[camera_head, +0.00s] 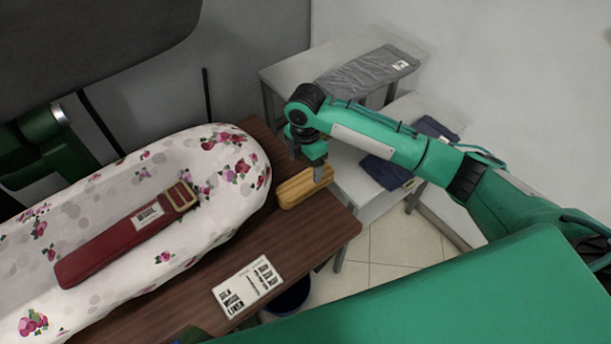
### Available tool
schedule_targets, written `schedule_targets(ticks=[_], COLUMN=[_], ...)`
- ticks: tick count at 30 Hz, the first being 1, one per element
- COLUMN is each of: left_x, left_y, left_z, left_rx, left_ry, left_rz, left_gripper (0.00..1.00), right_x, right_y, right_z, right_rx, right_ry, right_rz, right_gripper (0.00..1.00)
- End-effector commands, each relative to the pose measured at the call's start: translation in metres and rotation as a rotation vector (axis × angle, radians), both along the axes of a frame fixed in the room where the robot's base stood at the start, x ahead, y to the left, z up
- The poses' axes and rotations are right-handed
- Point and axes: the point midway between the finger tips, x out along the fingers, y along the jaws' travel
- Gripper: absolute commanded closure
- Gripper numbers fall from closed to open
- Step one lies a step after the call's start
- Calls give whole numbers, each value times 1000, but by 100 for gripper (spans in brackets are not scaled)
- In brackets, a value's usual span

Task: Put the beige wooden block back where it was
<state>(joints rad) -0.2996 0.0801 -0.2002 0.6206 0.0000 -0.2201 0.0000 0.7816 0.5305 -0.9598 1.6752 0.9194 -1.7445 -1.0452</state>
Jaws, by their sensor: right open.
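The beige wooden block (303,187) lies on the brown wooden table (318,232), near its right edge and just beyond the rounded end of the ironing board. My right gripper (309,167) points down at the block from its far side. It is open, with one finger at the block's right part. The other finger is partly hidden, and I cannot tell whether either finger touches the block. The block appears to rest flat on the table. My left gripper is not in view.
A floral ironing board (100,240) carries a red strap-like item with a buckle (125,235). A printed card (247,287) lies on the table's front part. A side table holds a grey folded garment (366,72); a lower one holds dark blue cloth (386,172). A dark bin (290,299) stands below.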

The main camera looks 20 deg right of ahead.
Motion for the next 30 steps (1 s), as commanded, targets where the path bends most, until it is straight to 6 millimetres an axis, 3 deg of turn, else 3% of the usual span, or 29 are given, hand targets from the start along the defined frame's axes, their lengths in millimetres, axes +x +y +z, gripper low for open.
schedule_targets(ticks=[3,9,25,30], left_x=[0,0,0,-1], left_y=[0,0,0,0], left_z=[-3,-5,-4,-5], left_rx=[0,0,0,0], left_ry=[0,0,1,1], left_rz=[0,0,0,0], left_gripper=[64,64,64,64], right_x=[1,0,-1,-13], right_y=[0,0,1,13], right_z=[19,35,36,24], right_rx=[1,1,1,30], right_ry=[-3,-1,0,-6], right_rz=[-1,1,-1,-30], right_gripper=[24,24,24,24])
